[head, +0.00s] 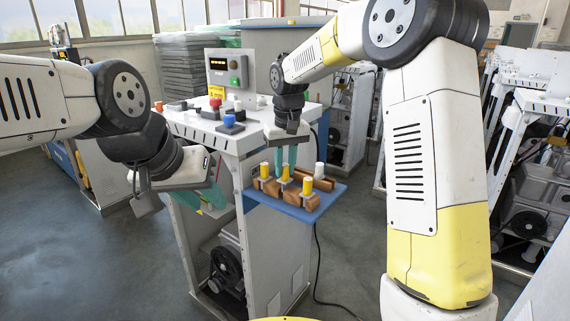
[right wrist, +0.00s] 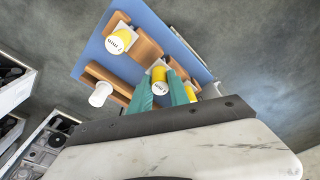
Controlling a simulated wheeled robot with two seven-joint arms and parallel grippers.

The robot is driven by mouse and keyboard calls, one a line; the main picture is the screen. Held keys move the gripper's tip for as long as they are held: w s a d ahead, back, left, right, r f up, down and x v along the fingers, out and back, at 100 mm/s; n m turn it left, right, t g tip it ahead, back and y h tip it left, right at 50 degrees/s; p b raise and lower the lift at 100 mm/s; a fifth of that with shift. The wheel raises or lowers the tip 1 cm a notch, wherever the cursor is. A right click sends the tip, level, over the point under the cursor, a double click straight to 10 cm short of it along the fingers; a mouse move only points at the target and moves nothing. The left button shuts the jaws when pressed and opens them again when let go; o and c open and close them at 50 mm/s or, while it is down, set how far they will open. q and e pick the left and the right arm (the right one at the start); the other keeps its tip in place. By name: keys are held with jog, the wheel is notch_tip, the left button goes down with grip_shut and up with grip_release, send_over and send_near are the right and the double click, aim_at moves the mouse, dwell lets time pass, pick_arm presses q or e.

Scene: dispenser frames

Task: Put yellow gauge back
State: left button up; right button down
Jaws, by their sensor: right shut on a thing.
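A blue tray (head: 262,199) at the dispenser's front carries brown blocks (head: 301,199) with gauges. My right gripper (head: 286,164) points down over it, its teal fingers shut on the middle yellow gauge (head: 285,173). The right wrist view shows this yellow gauge (right wrist: 160,78) between the fingertips; whether its bottom rests in a block is hidden. Another yellow gauge (head: 307,186) stands at the front, one yellow gauge (head: 264,170) at the left, and a white gauge (head: 319,170) at the back right. My left gripper (head: 214,194) hangs left of the tray; its finger gap is unclear.
The white dispenser top (head: 255,122) behind the tray holds red and blue knobbed pieces (head: 230,122). A control box (head: 227,68) stands at its back. A black cable (head: 318,262) hangs below the tray. Floor at left is clear.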

jog(key=shift+f, duration=0.95)
jog(key=c, duration=1.2)
grip_release()
jog(key=shift+o, duration=0.2)
jog(key=shift+r, duration=0.1)
jog(key=r, duration=0.7)
jog(key=shift+s+d+r, duration=0.15)
jog(key=shift+s+r, duration=0.1)
jog(key=shift+s, duration=0.15)
